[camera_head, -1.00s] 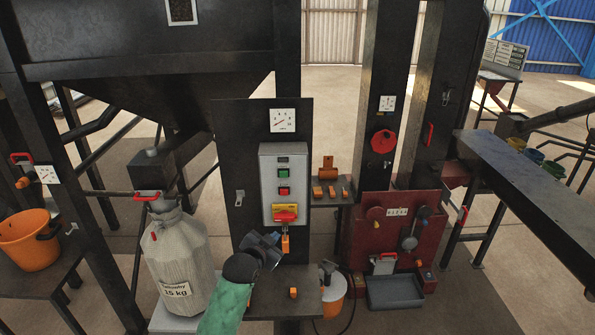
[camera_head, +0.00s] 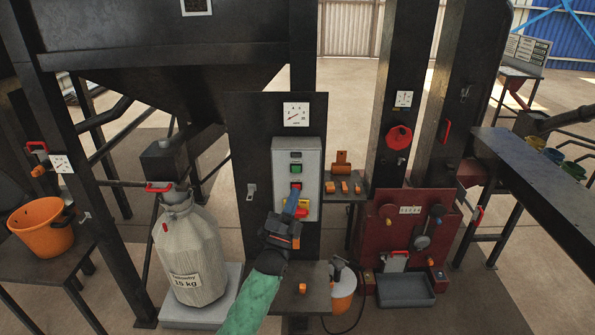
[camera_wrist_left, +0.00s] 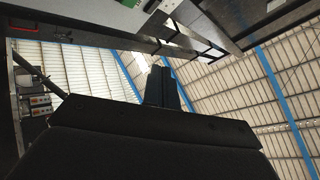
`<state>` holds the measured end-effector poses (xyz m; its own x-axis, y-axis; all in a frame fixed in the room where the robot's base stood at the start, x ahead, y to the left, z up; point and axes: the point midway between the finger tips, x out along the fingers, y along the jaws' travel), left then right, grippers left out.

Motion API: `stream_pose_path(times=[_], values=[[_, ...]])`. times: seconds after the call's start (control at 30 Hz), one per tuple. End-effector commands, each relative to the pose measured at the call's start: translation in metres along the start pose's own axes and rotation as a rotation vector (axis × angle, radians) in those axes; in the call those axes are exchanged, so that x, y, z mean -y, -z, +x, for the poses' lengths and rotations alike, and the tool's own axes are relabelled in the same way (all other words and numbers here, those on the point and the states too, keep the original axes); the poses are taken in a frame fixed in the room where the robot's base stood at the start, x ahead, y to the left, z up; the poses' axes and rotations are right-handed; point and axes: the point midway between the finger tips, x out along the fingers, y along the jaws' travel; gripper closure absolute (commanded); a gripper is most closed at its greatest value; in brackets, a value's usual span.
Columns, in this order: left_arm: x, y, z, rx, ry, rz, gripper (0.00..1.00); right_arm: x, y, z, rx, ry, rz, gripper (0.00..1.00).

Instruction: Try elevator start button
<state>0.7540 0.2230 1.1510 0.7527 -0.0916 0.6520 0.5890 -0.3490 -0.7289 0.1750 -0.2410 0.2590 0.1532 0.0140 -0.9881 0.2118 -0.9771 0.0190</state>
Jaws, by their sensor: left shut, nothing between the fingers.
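A grey control box (camera_head: 312,160) is mounted on a dark panel below a dial gauge. It carries a green button (camera_head: 296,169), a red button (camera_head: 296,185) below it, and a red switch on a yellow plate (camera_head: 304,207). I cannot read which one is the elevator start button. My left gripper (camera_head: 293,195) is shut and empty, in front of the box's lower left. Its tips are just below the red button and partly cover the yellow plate. Contact cannot be told. The left wrist view shows the closed fingers (camera_wrist_left: 161,88) against the roof.
A shelf (camera_head: 318,303) with a small orange block (camera_head: 302,288) lies below the box. A filled sack (camera_head: 188,255) stands at left. A red machine base (camera_head: 395,230) with a grey tray (camera_head: 405,290) is at right. An orange bucket (camera_head: 42,232) sits far left.

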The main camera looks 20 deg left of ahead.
Motion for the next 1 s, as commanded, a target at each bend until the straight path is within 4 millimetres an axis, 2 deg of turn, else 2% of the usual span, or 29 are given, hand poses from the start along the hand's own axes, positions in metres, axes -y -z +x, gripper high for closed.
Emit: stream_pose_path(times=[0.2,0.6,1.0], values=[[0.001,0.000,0.000,-0.001,0.005,0.069,1.00,0.000,0.001,0.000,-0.003,0.000,0.000,0.64],[-0.001,-0.001,0.002,-0.001,0.003,0.070,1.00,0.000,0.002,0.000,-0.003,0.000,0.000,0.64],[-0.021,-0.024,0.029,-0.001,0.003,0.069,1.00,-0.001,0.023,0.003,-0.018,-0.002,0.001,0.64]])
